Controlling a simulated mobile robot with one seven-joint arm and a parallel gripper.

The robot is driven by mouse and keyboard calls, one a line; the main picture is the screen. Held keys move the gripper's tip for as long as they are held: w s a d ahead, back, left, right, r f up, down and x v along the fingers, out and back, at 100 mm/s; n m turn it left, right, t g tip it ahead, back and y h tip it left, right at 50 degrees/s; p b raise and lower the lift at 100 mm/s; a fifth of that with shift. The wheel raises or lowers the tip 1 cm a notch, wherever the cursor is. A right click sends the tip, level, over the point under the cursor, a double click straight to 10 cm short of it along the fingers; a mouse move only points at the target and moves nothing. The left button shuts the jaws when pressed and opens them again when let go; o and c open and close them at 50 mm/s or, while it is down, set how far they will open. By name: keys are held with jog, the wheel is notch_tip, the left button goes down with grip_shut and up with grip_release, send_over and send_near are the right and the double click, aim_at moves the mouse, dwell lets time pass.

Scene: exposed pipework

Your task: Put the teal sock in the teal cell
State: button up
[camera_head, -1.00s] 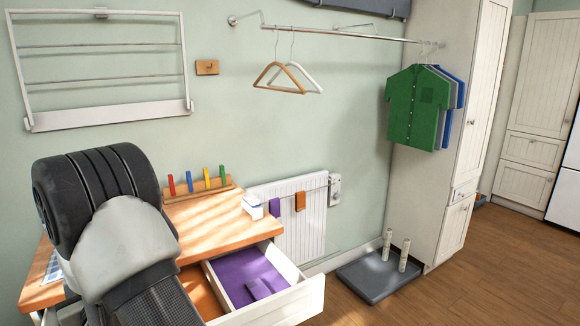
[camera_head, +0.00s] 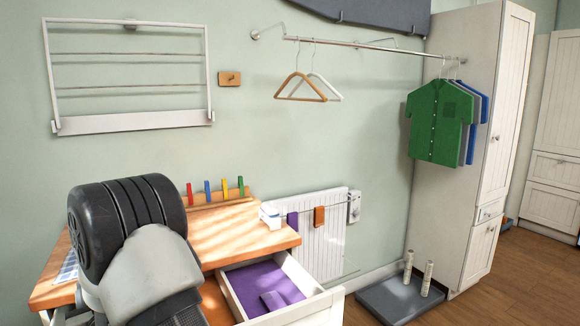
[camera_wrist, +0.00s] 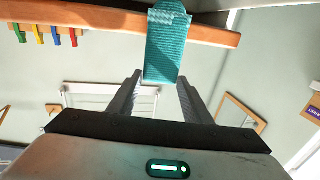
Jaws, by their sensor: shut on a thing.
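The teal sock (camera_wrist: 166,45) shows in the wrist view as a ribbed teal strip between the two fingers of my gripper (camera_wrist: 159,77). My gripper is shut on it. The sock's far end overlaps the wooden edge behind it. In the head view my arm covers the left of the desk, and neither the gripper nor the sock can be made out. No teal cell is visible.
Coloured pegs (camera_head: 207,190) stand on a wooden rail at the back of the desk (camera_head: 225,232). A white box (camera_head: 270,216) sits at its right corner. A radiator (camera_head: 325,235), a grey floor tray (camera_head: 385,303) and a cupboard (camera_head: 450,215) stand to the right.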

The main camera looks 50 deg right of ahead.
jog(key=o, duration=1.1)
jog(key=shift+o, duration=0.2)
jog(key=s+a+p, duration=0.2)
jog(key=s+p, duration=0.9)
jog(key=s, duration=0.6)
jog(key=shift+s, duration=0.15)
